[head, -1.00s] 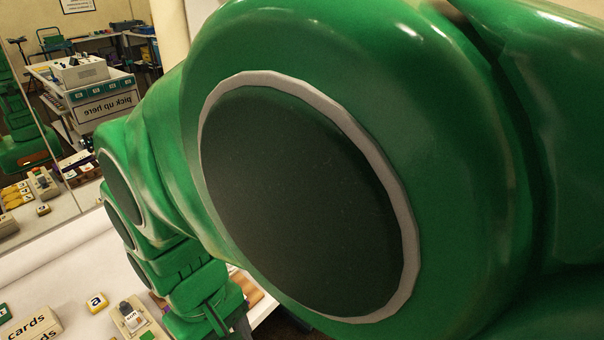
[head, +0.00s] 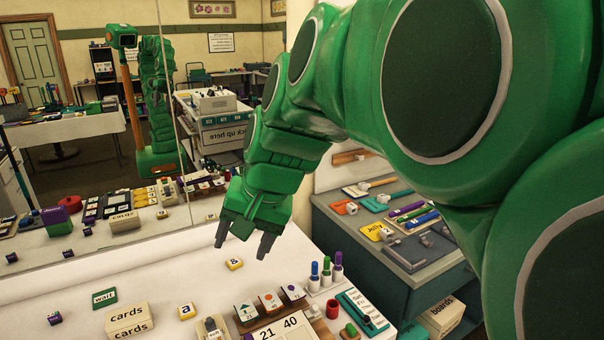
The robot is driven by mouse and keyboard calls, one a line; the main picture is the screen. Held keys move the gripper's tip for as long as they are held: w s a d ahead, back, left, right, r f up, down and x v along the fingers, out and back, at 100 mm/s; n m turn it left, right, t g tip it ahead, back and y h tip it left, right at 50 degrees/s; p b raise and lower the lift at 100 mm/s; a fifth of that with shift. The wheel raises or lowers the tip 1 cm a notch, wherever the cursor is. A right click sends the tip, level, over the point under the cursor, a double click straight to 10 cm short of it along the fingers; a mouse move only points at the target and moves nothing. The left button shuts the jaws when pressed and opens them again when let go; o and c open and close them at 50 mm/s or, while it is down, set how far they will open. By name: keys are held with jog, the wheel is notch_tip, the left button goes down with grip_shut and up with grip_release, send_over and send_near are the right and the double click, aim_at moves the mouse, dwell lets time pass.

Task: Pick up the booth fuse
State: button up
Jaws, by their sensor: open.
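I cannot tell for certain which thing is the booth fuse. A small beige and grey unit (head: 212,328) with a lettered piece on it stands at the front edge of the head view, partly cut off. A small purple block (head: 54,318) lies at the front left of the white table (head: 150,283). My gripper (head: 243,241) hangs above the table with its two dark fingers apart and nothing between them. It is apart from both of these things. A small yellow block marked 8 (head: 235,264) shows just below the fingers.
Number cards, pens (head: 326,271) and a red cylinder (head: 332,309) crowd the right. A mirror (head: 60,200) stands behind. The table's left middle is clear.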

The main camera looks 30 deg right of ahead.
jog(key=w+f+h, duration=0.2)
jog(key=w+f, duration=0.1)
jog(key=w, duration=1.1)
jog(key=w+a+f+n+h, duration=0.1)
jog(key=w+a+f+h, duration=0.1)
jog(key=w+a+f, duration=1.3)
jog(key=a+f+n, duration=0.1)
jog(key=a+f, duration=0.5)
jog(key=a, duration=0.3)
jog(key=a+f+n+y, duration=0.1)
jog(key=a+f+n, duration=0.1)
jog(key=a+f, duration=0.6)
jog(key=a+f+n, duration=0.1)
jog(key=a+f, duration=0.3)
jog(key=a, duration=0.7)
jog(key=shift+t, duration=0.3)
jog(key=shift+a+x, duration=0.15)
jog(key=shift+x, duration=1.7)
jog(key=shift+a+x, duration=0.15)
jog(key=shift+x, duration=1.7)
jog(key=shift+c, duration=0.2)
